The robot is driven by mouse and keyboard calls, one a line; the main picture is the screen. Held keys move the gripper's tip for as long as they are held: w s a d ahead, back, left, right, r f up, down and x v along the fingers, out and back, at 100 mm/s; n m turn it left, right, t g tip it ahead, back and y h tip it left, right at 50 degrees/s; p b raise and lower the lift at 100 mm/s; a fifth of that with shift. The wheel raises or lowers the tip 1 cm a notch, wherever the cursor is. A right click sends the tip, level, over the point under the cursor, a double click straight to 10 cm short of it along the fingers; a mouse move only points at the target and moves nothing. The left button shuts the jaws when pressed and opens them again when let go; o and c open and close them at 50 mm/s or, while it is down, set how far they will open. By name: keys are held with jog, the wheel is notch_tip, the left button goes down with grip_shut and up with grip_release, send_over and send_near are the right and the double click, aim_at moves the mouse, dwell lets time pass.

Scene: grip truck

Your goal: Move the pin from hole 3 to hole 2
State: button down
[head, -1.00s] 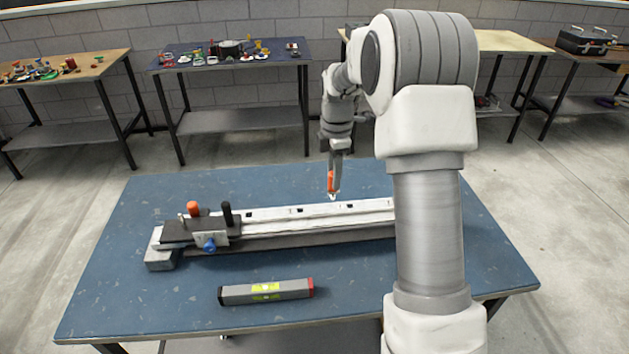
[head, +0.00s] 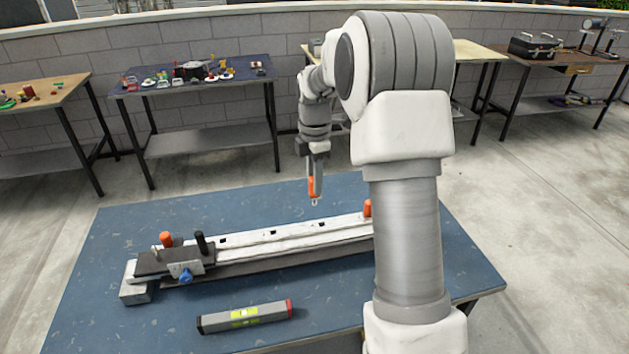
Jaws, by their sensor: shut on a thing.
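My gripper (head: 316,190) is shut on an orange-handled pin (head: 312,187) that hangs upright, a pale metal tip pointing down. The pin appears above the white rail (head: 295,233), clear of it. Dark holes show in the rail's top: one at the left (head: 222,240), one in the middle (head: 273,232) and one farther right (head: 333,222). The pin tip lies in the picture between the middle and right ones. I cannot read any hole numbers. The rail's right end is hidden behind my arm.
A dark carriage (head: 170,262) with an orange knob, black post and blue knob sits at the rail's left end. Another orange piece (head: 367,207) stands beside my arm. A grey level (head: 245,316) lies in front on the blue table (head: 100,310). The front left is clear.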

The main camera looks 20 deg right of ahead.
jog(key=shift+r+p, duration=1.3)
jog(key=shift+r, duration=0.5)
jog(key=shift+f, duration=0.1)
